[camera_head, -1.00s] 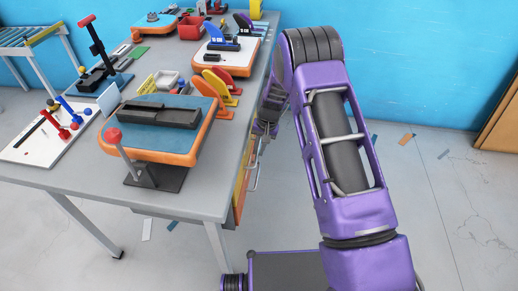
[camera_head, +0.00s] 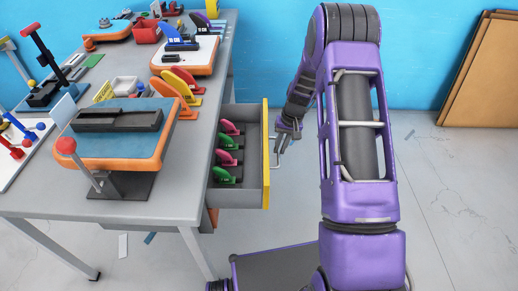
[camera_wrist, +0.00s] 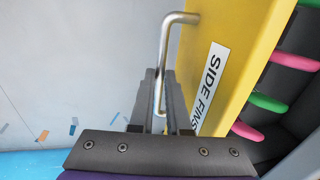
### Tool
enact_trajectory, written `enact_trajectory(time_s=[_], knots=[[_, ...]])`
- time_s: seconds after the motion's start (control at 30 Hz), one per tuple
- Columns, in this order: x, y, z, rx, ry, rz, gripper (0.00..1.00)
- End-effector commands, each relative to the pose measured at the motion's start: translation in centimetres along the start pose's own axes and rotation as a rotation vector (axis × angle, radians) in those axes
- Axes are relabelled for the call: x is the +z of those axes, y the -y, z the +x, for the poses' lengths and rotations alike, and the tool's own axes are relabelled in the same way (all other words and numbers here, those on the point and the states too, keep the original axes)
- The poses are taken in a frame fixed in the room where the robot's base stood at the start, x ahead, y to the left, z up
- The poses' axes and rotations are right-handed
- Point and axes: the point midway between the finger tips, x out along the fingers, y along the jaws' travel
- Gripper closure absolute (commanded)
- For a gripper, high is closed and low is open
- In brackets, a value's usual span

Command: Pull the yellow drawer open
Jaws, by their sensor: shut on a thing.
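The yellow drawer (camera_head: 266,155) sticks out from the right side of the grey workbench, pulled open. Its grey inside shows several pink and green fins. In the wrist view the yellow drawer front (camera_wrist: 235,50) carries a white label reading "SIDE FINS", and a silver bar handle (camera_wrist: 167,45) stands out from it. My gripper (camera_wrist: 160,105) is shut on the handle, with the bar between its dark fingers. In the head view my gripper (camera_head: 284,142) is at the right of the drawer front, at the handle.
The grey workbench (camera_head: 185,205) carries an orange-edged board with a blue top (camera_head: 115,140), more boards behind it, and red, orange and yellow fins (camera_head: 180,80). Brown panels (camera_head: 485,75) lean on the blue wall at right. The floor right of my arm is clear.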

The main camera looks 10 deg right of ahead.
Motion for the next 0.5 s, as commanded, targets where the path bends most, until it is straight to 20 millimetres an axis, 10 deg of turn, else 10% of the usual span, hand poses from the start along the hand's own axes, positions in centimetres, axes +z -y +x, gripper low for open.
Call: enact_trajectory(time_s=[0.5], knots=[[0.0,-6.3,-1.3,0.0,0.0,0.0,1.0]])
